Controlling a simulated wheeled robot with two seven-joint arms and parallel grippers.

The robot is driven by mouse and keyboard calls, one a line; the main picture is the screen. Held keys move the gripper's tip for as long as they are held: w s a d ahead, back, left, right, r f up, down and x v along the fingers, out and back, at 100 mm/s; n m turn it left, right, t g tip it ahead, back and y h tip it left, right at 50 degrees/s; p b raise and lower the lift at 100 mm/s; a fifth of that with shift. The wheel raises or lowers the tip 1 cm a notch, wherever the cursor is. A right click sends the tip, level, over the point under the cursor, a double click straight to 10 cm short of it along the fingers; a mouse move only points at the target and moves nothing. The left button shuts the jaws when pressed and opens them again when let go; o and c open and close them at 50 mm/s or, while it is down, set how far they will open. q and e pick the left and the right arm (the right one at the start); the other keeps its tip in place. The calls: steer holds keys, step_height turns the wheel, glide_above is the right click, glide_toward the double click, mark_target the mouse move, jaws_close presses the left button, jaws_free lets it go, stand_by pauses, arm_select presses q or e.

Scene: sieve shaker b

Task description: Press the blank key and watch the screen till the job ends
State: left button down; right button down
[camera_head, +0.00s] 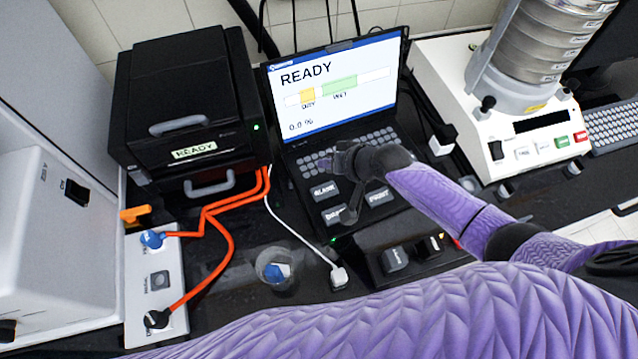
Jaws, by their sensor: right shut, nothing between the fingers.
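The laptop-like unit has a lit screen (345,85) that reads READY, with a bar marked DRY and WET and 0.0 % below. The blank key (323,191) is a dark, wide key below the small keyboard, at the left of a group of large keys. The print key (378,197) is to its right. My right gripper (349,213) is shut and empty, over the large keys just right of the blank key. I cannot tell whether its tip touches a key. My left gripper is not in view.
Orange cables (222,208) run to a white panel (160,260). A clear cup (276,268) with something blue is in front. A sieve shaker (515,125) with stacked sieves stands right.

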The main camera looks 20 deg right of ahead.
mark_target(327, 193)
step_height(327, 193, down, 8)
steer(key=b, duration=0.8)
steer(key=shift+f, duration=0.45)
stand_by(0.9)
stand_by(0.4)
